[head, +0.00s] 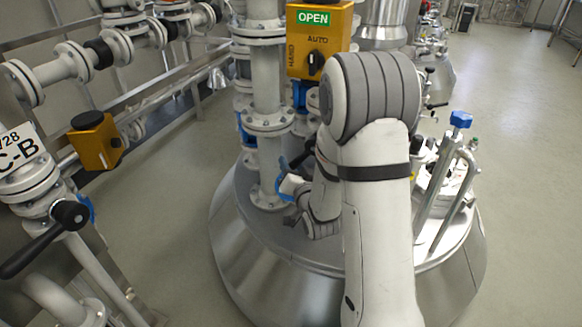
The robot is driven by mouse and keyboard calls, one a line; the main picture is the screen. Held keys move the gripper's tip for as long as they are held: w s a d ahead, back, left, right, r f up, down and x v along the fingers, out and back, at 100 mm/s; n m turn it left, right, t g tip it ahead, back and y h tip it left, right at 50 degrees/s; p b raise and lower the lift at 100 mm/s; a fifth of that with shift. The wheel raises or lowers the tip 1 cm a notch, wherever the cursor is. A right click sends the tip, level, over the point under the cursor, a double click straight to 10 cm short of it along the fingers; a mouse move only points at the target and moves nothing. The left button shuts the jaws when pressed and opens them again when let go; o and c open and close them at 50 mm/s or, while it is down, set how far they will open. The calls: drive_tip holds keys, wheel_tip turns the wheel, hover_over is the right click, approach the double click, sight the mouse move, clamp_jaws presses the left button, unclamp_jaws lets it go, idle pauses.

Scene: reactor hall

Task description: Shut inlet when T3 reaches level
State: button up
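A yellow actuator box (318,40) stands on the pipework above a steel vessel (240,240). Its green sign reads OPEN. My gripper (290,200) is low by this pipe, left of my wrist, largely hidden by my arm. A blue curved part (281,182) shows right at it; I cannot tell whether they touch. Whether the fingers are open or shut is not clear. No T3 level reading is legible.
At left, another pipe carries a yellow box (96,140), a black lever handle (45,238) and a tag partly reading C-B (20,150). Bent metal tubes with a blue knob (460,119) rise from the lid's right side. The floor (520,180) at right is clear.

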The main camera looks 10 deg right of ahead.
clamp_jaws()
